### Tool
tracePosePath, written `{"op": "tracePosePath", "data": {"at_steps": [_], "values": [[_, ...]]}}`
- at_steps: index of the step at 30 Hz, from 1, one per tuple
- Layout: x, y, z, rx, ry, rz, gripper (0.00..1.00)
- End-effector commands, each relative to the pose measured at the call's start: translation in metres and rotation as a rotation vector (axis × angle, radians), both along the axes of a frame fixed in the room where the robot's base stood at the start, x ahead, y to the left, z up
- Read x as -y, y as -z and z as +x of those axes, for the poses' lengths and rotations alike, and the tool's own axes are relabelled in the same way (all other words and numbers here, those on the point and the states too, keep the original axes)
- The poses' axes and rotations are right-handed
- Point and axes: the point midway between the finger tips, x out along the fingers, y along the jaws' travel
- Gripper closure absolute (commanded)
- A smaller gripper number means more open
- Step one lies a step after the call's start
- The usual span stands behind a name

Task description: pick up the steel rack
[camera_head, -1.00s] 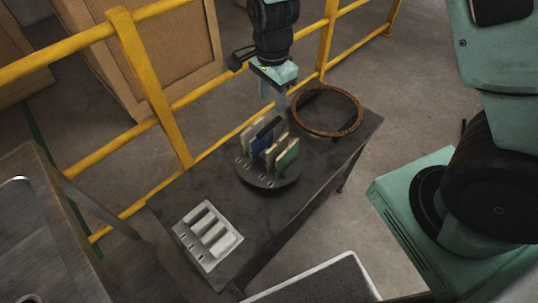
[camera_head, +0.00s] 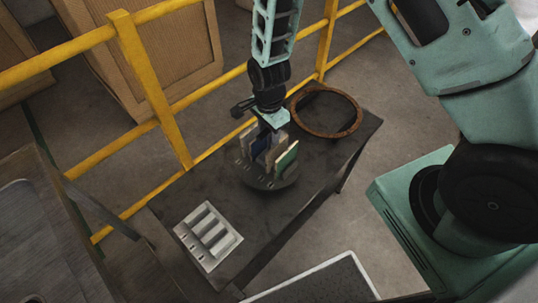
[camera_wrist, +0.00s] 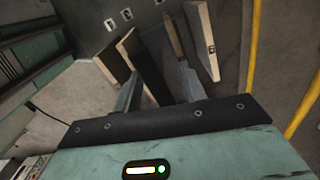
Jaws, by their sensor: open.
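A round dark metal rack (camera_head: 268,185) stands on the dark table, with several tiles upright in it: a green-faced one (camera_head: 286,158), a dark blue one (camera_head: 260,146) and pale ones. I take it for the steel rack. In the wrist view its surface (camera_wrist: 140,22) shows with number labels. My gripper (camera_head: 268,131) is open, pointing down over the rack among the tile tops. In the wrist view its fingers (camera_wrist: 160,90) stand apart with a dark upright piece (camera_wrist: 150,72) between them. Whether they touch it I cannot tell.
A light grey slotted tray (camera_head: 225,250) lies on the near left of the table (camera_head: 325,165). A rusty ring (camera_head: 361,116) lies on the far right. A yellow railing (camera_head: 153,90) runs close behind the table.

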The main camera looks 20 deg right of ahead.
Motion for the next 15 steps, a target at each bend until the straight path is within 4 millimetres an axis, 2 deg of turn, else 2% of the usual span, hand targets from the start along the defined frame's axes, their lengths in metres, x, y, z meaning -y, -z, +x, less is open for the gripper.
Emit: {"op": "tracePosePath", "data": {"at_steps": [6,7,11,15], "values": [[0.0002,0.0008,0.0002,0.0,0.001,0.0,0.59],[0.0002,0.0008,0.0002,0.0,0.001,0.0,0.65],[0.0002,0.0006,0.0001,0.0,0.001,0.0,1.0],[0.0003,0.0006,0.0,0.0,0.002,0.0,1.0]]}}
